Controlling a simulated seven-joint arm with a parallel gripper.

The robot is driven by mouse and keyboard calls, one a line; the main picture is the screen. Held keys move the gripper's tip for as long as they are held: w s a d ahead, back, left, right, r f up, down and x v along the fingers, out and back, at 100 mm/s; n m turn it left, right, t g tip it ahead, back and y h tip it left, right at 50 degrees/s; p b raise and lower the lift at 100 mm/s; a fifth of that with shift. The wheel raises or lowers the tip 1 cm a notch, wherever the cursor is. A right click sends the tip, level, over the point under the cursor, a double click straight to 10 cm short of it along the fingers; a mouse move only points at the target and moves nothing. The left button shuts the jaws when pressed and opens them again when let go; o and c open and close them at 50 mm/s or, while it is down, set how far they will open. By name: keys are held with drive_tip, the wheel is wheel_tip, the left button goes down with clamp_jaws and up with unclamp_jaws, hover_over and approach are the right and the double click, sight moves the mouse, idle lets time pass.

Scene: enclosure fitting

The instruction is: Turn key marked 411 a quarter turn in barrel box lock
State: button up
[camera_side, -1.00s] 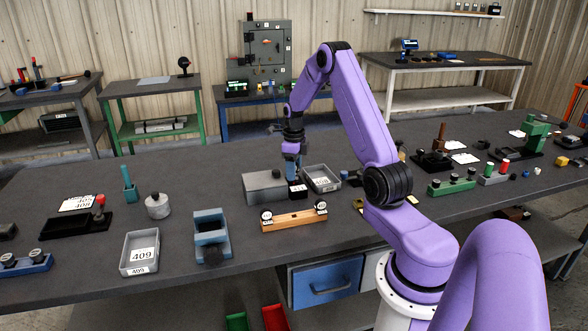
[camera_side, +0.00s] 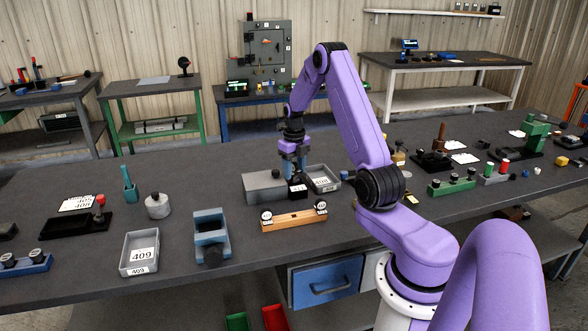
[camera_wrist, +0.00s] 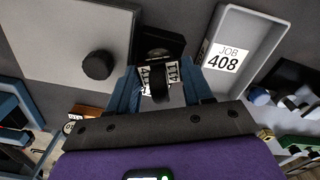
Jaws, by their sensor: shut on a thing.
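My gripper (camera_wrist: 160,92) points down at the bench, its two blue fingers shut on the black key (camera_wrist: 159,87). How deep the key sits in the barrel is hidden.
A grey box with a black knob (camera_side: 265,187) stands close on the left. A grey tray labelled 408 (camera_wrist: 215,82) stands close on the right. A wooden rack with round tags (camera_side: 293,220) lies in front.

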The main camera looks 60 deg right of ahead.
drive_tip(key=shift+w+m, duration=0.15)
drive_tip(key=shift+m, duration=0.45)
